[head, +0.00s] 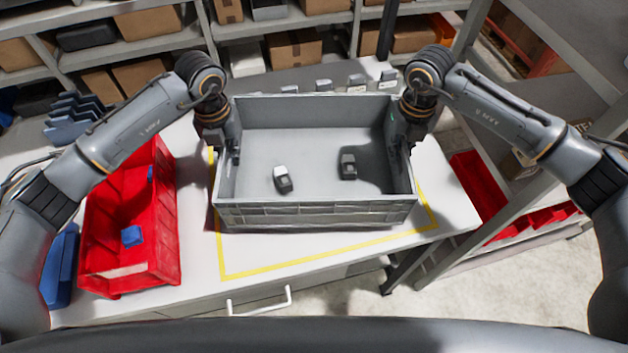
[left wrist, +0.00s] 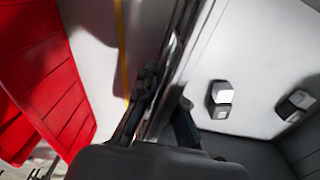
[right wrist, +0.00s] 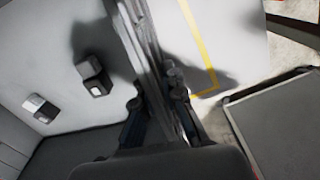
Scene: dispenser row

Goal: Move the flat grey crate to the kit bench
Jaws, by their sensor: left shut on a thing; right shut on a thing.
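The flat grey crate (head: 318,214) is in the middle of the head view, over a white bench (head: 200,300) with a yellow outline (head: 330,262). Two small dark grey and white items lie inside it, one left (head: 282,180) and one right (head: 348,166). My left gripper (head: 232,155) is shut on the crate's left wall, which also runs between its fingers in the left wrist view (left wrist: 165,95). My right gripper (head: 404,150) is shut on the right wall, also seen in the right wrist view (right wrist: 155,75). I cannot tell whether the crate's underside touches the bench.
A red bin (head: 130,235) with blue pieces stands left of the crate. Blue holders (head: 75,118) are at the back left. Shelves with cardboard boxes (head: 293,48) stand behind. A grey rack with red bins (head: 480,185) is to the right. Bare bench lies in front of the crate.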

